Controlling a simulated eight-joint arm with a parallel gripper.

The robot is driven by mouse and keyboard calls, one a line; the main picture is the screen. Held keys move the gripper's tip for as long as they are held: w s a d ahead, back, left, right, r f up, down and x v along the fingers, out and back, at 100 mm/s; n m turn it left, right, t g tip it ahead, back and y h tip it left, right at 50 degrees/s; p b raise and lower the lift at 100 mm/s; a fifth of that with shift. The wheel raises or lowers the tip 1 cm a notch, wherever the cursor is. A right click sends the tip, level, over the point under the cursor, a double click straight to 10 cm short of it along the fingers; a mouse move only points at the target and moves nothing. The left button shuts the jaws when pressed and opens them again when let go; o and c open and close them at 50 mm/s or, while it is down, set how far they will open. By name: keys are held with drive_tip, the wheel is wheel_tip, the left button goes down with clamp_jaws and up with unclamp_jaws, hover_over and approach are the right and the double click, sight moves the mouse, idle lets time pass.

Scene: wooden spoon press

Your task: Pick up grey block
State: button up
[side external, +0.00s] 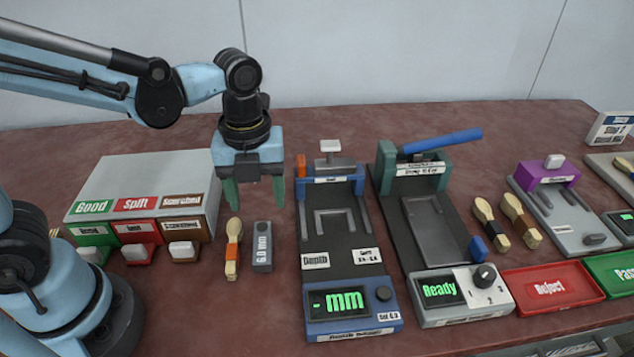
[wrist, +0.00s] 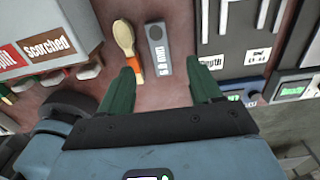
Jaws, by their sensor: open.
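The grey block (side external: 262,247) is a small upright-lettered bar marked "6.0 mm" lying on the brown table. It also shows in the wrist view (wrist: 158,48), between and beyond my fingertips. My gripper (side external: 254,194) has green fingers and hangs above the table, behind and above the block in the side view. In the wrist view my gripper (wrist: 163,82) is open with nothing between its fingers. A wooden spoon (side external: 233,247) with an orange band lies just left of the block, apart from it, and also shows in the wrist view (wrist: 126,44).
A blue depth gauge (side external: 352,310) stands close right of the block. A green-and-grey press (side external: 440,290) is beyond it. A sorting box (side external: 140,180) with labelled bins stands left. Further right lie two spoons (side external: 490,222), a red Reject tray (side external: 550,305) and a purple-topped fixture (side external: 548,175).

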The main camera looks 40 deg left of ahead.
sight(262, 238)
wheel_tip(262, 238, down, 3)
drive_tip(key=shift+f, duration=0.15)
drive_tip(key=shift+s+d+f, duration=0.1)
drive_tip(key=shift+s+f, duration=0.05)
drive_tip(key=shift+f, duration=1.25)
drive_tip(key=shift+s+f, duration=0.15)
drive_tip(key=shift+f, duration=1.2)
clamp_jaws()
drive_tip(key=shift+r, duration=0.15)
